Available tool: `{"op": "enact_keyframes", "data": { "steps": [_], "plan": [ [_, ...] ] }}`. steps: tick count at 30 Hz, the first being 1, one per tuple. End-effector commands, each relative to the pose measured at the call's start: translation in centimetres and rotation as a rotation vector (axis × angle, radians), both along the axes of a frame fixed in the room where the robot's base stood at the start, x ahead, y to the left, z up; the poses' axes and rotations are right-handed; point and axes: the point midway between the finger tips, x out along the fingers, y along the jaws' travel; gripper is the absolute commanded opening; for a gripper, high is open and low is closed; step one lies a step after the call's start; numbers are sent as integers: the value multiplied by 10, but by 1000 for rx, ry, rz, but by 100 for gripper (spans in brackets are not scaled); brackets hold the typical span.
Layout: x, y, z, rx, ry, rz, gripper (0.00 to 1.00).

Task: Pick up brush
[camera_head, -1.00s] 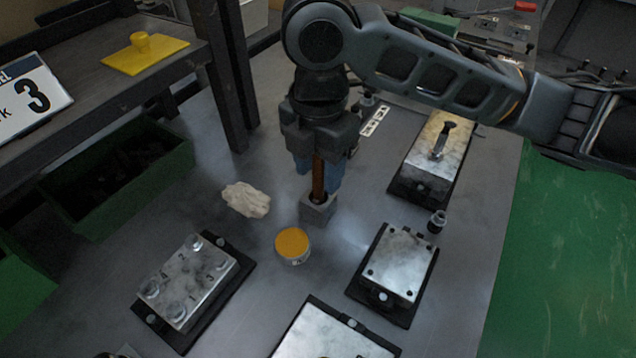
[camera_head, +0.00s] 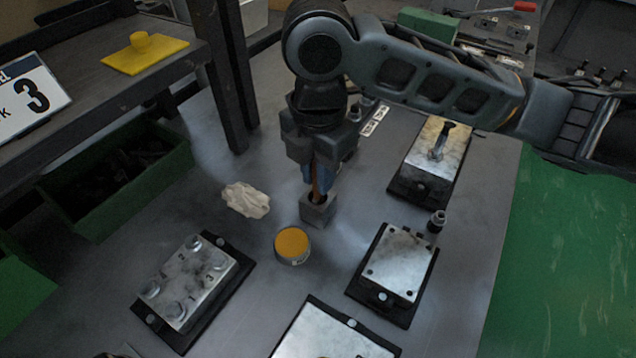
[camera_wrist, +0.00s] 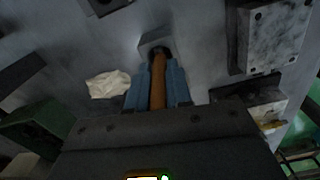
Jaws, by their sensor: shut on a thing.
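The brush (camera_head: 318,180) shows as a brown, upright handle standing in a small grey block-shaped holder (camera_head: 318,211) on the grey table. My gripper (camera_head: 322,178) points down over the holder, with its blue fingers closed on the handle. In the wrist view the brown brush handle (camera_wrist: 158,82) runs between the two blue fingers of my gripper (camera_wrist: 158,85), and its far end is in the grey holder (camera_wrist: 156,46). The lower end of the brush is hidden inside the holder.
A yellow-topped tin (camera_head: 292,244) stands just in front of the holder, and a crumpled white cloth (camera_head: 246,200) lies to its left. Metal valve blocks stand at front left (camera_head: 186,280), right (camera_head: 398,264) and back right (camera_head: 436,150). A green bin (camera_head: 120,180) is at left.

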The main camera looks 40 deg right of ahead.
Motion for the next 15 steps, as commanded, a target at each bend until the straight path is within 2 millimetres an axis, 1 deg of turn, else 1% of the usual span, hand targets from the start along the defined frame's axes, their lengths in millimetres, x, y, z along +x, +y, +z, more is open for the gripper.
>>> {"op": "enact_keyframes", "data": {
  "steps": [8, 11, 15],
  "plan": [
    [0, 0, 3, -1, -1, 0, 0],
    [0, 0, 13, -1, -2, 1, 0],
    [1, 1, 38, 1, -3, 2, 0]
  ]
}}
